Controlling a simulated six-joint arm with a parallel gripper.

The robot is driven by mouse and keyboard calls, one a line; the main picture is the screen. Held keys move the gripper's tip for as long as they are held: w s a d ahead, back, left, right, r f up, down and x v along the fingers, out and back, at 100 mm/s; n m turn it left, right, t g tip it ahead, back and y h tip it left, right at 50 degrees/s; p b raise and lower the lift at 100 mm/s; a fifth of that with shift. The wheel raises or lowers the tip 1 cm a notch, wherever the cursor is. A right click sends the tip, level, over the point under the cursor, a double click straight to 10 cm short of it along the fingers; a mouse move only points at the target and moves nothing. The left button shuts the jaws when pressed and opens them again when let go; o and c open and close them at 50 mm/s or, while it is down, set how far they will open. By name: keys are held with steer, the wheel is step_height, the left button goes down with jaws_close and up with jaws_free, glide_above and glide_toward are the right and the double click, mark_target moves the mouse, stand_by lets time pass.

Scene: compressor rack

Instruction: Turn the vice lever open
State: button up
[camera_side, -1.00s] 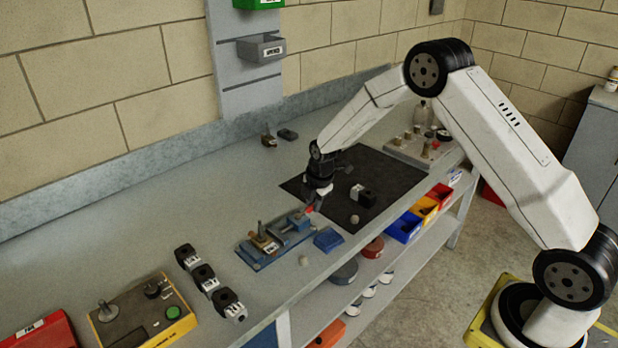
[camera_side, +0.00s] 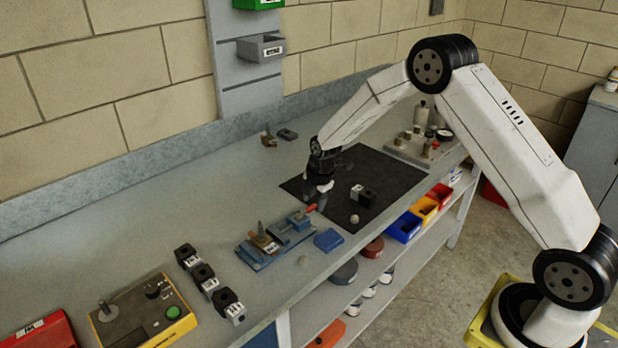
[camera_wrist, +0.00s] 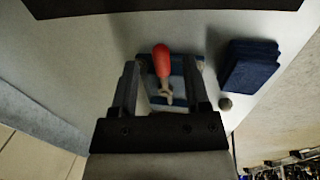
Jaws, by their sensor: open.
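The vice (camera_side: 268,246) is a blue and metal fixture on the bench, with its red-tipped lever (camera_side: 311,208) at its right end, pointing up and to the right. My gripper (camera_side: 318,192) is just above and behind the red tip in the side view; its fingers barely show there. In the wrist view, my gripper (camera_wrist: 160,78) is open, its two dark fingers on either side of the red lever handle (camera_wrist: 161,60). Contact is not visible. Part of the blue vice body (camera_wrist: 178,66) shows behind the fingers; my gripper hides the rest.
A small round knob (camera_side: 354,219) and a black-and-white part (camera_side: 363,195) are on the black mat (camera_side: 392,172).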

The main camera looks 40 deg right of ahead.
step_height(320, 180, up, 7)
steer(key=s, duration=0.1)
steer(key=shift+s+f, duration=0.15)
steer(key=shift+s, duration=0.1)
stand_by(0.5)
steer(key=s+a+r+m, duration=0.1)
steer(key=s+a+m, duration=0.2)
steer(key=s+m, duration=0.6)
steer(key=s+a+r+m, duration=0.2)
steer(key=s+m, duration=0.7)
steer(key=s, duration=0.6)
steer(key=shift+a+r, duration=0.3)
steer(key=shift+a, duration=0.25)
